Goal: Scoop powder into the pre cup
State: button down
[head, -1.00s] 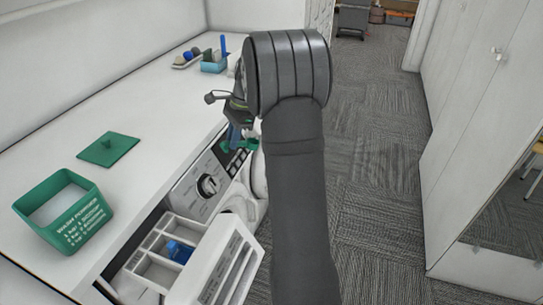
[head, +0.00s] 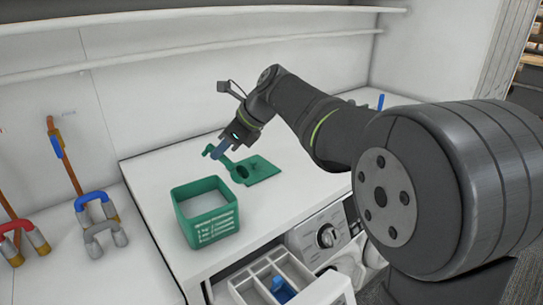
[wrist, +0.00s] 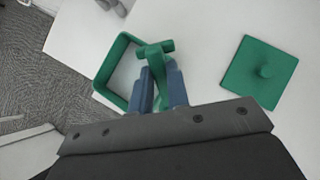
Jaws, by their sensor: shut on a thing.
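My gripper (head: 221,148), with blue fingers, is shut on a green scoop (head: 238,171) above the white counter, behind the powder box. In the wrist view the scoop's T-shaped end (wrist: 155,48) sticks out between the fingers. The open green wash-powder box (head: 205,226) stands on the counter near the front edge. Its green rim (wrist: 104,66) shows just left of the scoop in the wrist view. Its inside looks pale; the powder level is unclear. The white detergent drawer (head: 247,286) is pulled out, with a blue insert (head: 283,290) in one compartment. Whether the scoop holds powder is hidden.
A green square lid (head: 266,172) with a knob lies flat on the counter behind the box. The washer's front panel with a dial (head: 326,236) is right of the drawer. Red and blue handled tools (head: 96,212) stand at left.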

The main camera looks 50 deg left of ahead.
jog(key=s+a+r+n+g, duration=0.1)
jog(key=s, duration=0.8)
jog(key=shift+s+r, duration=0.25)
jog(key=shift+s, duration=0.05)
notch_tip(320, 180, down, 10)
jog(key=w+d, duration=0.2)
jog(key=s+a+r+t+h, duration=0.4)
jog(key=r+h, duration=0.1)
jog(key=r, duration=0.2)
jog(key=shift+s+a+r+t, duration=0.2)
jog(key=shift+a+r+t, duration=0.1)
jog(key=shift+a, duration=0.05)
dwell(0.3)
